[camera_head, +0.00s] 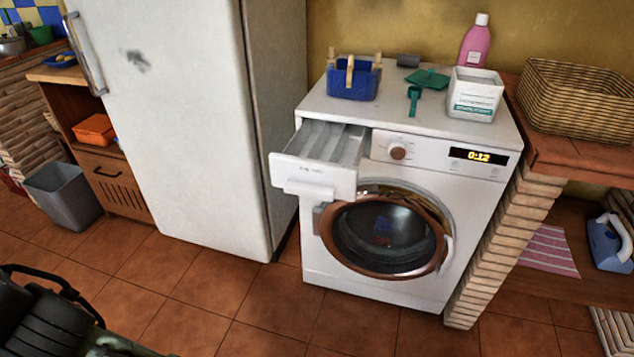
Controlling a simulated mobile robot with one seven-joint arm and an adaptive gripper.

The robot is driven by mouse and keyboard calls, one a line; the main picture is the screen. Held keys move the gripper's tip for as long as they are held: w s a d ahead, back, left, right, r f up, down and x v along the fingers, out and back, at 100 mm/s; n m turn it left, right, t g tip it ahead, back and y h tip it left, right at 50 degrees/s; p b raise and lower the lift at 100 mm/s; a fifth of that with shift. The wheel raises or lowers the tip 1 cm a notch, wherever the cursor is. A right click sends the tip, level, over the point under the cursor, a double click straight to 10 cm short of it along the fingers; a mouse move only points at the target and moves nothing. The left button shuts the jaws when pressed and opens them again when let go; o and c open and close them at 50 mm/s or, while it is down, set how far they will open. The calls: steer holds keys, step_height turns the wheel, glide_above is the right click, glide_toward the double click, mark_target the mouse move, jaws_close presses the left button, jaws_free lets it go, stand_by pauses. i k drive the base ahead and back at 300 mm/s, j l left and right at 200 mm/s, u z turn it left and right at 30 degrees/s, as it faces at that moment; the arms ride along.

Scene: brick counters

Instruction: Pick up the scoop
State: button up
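A small teal scoop (414,99) lies on the white top of the washing machine (330,104), its handle pointing toward the front edge. A flat teal piece (428,79), perhaps a lid, lies just behind it. An open white detergent tub (475,95) stands to the right of the scoop. My gripper cannot be made out in this view. Dark parts at the lower left appear to be mine, far from the scoop.
A blue basket (354,82) with pegs stands left of the scoop. A pink bottle (474,41) and a small grey object (408,61) stand behind. The detergent drawer (312,178) is pulled out. A fridge (178,125) is left; the tiled floor ahead is clear.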

mark_target(414, 92)
steer(key=i+l, duration=0.1)
steer(key=i, duration=0.15)
steer(key=i+z, duration=0.55)
steer(key=z, duration=0.8)
steer(key=i+j, duration=0.5)
steer(key=j, duration=0.2)
steer(key=i+j, duration=0.2)
steer(key=j, duration=0.2)
